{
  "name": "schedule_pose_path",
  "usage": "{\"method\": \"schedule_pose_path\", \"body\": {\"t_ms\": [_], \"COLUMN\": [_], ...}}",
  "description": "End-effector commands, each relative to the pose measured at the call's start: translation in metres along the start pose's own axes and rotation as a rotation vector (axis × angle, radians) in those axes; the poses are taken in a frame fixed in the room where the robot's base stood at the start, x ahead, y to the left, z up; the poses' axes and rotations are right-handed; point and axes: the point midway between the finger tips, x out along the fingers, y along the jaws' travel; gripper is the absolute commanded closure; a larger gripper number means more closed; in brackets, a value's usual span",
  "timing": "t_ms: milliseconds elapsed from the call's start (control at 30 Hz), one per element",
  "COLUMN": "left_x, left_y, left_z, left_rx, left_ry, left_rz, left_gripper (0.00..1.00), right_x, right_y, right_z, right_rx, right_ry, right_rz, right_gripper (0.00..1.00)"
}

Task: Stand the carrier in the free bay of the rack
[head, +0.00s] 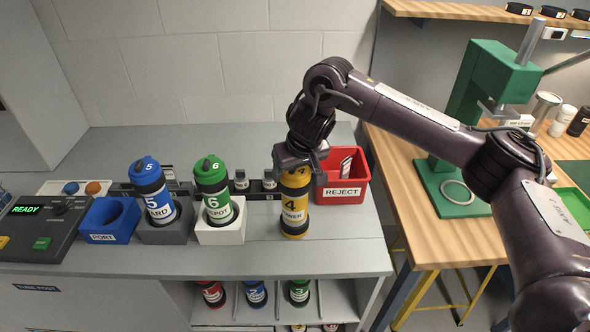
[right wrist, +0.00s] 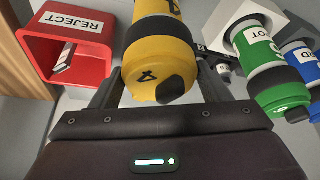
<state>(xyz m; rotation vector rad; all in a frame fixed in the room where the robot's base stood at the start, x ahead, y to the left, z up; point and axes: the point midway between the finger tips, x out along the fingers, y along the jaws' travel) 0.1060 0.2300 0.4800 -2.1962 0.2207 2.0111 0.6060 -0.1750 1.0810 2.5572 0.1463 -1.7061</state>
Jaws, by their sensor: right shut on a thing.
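A yellow carrier (head: 295,222) marked 4, with dark bands, is upright near the right part of the grey bench. My right gripper (head: 297,166) is shut on its upper part from above. I cannot tell whether its base touches the bench. In the right wrist view, the yellow carrier (right wrist: 160,52) is between the two fingers (right wrist: 160,92). Under the bench top, a shelf rack (head: 270,316) holds red, blue and green carriers side by side; its lower part is cut off, and I cannot make out a free bay. My left gripper is out of view.
A blue PORT holder (head: 110,236) is empty. A blue carrier (head: 151,190) stands in a grey holder, a green carrier (head: 212,187) in a white holder. A red REJECT bin (head: 343,188) is close right of the yellow carrier. A control box (head: 40,225) is at left.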

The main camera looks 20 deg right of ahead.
Motion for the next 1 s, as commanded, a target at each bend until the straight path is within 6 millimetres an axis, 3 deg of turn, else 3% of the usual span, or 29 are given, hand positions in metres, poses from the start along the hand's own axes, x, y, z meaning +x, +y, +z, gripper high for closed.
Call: {"method": "schedule_pose_path", "body": {"t_ms": [167, 200, 333, 700, 1000], "left_x": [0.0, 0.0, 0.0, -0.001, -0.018], "left_y": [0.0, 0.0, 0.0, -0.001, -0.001], "left_z": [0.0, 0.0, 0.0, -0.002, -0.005], "left_rx": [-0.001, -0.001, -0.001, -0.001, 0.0], "left_ry": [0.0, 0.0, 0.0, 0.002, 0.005], "left_rz": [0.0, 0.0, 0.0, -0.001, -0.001], "left_gripper": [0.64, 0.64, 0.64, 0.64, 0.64], "right_x": [0.002, 0.003, 0.003, -0.002, -0.056], "right_y": [0.0, 0.0, 0.0, 0.0, 0.001], "right_z": [0.001, 0.001, 0.001, -0.001, -0.003], "right_rx": [0.0, 0.0, 0.0, 0.0, -0.002], "right_ry": [0.0, -0.001, -0.001, 0.001, 0.006], "right_rz": [-0.001, 0.0, 0.0, 0.0, 0.003], "right_gripper": [0.75, 0.28, 0.1, 0.08, 0.08]}}
